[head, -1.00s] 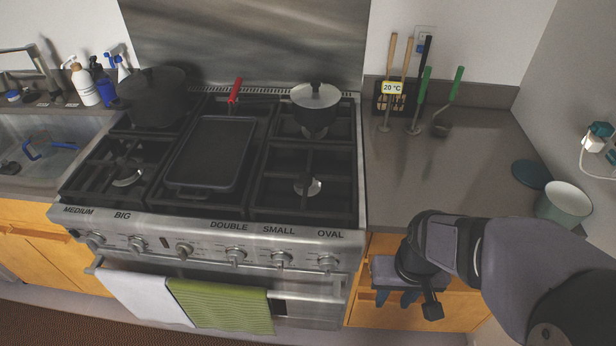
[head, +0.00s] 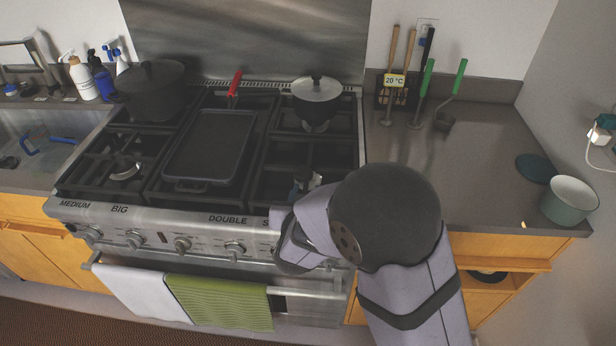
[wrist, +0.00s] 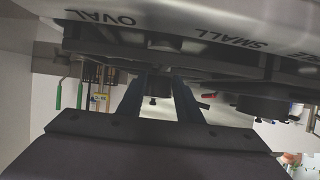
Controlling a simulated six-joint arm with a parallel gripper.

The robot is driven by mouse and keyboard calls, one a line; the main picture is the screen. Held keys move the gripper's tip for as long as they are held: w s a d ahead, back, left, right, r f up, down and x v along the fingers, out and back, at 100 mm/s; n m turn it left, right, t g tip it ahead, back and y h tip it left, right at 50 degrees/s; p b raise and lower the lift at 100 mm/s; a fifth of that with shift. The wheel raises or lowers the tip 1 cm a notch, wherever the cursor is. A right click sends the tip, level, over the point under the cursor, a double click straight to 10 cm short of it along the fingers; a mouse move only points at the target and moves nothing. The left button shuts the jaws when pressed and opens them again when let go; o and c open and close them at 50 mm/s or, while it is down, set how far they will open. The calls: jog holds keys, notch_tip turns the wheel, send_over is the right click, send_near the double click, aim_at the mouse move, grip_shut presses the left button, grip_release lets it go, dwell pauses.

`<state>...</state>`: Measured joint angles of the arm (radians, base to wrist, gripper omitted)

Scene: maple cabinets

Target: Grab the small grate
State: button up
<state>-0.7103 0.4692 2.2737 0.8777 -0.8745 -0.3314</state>
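The small grate (head: 275,185) is the black burner grate at the front right of the stove, above the word SMALL on the panel. In the wrist view, which looks upside down, dark grate bars (wrist: 110,52) run below the steel panel marked OVAL and SMALL. My gripper (wrist: 157,82) has its two fingers apart with nothing clearly held between them. In the head view the fingertips (head: 304,182) show small at the grate's front part. Whether they touch it cannot be told.
A lidded pot (head: 317,100) stands on the back right burner. A dark griddle (head: 209,147) with a red-handled thing (head: 235,84) behind it lies mid-stove. A dark pot (head: 153,92) stands back left. A green pot (head: 569,202) sits on the right counter, which is mostly clear.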

aim_at(306, 182)
jog(key=shift+s+a+f, duration=0.1)
jog(key=shift+s+a, duration=0.05)
jog(key=shift+a, duration=0.15)
jog(key=shift+p+x, duration=1.15)
jog(key=shift+x, duration=2.55)
jog(key=shift+c, duration=0.6)
grip_shut()
jog(key=shift+r, duration=0.3)
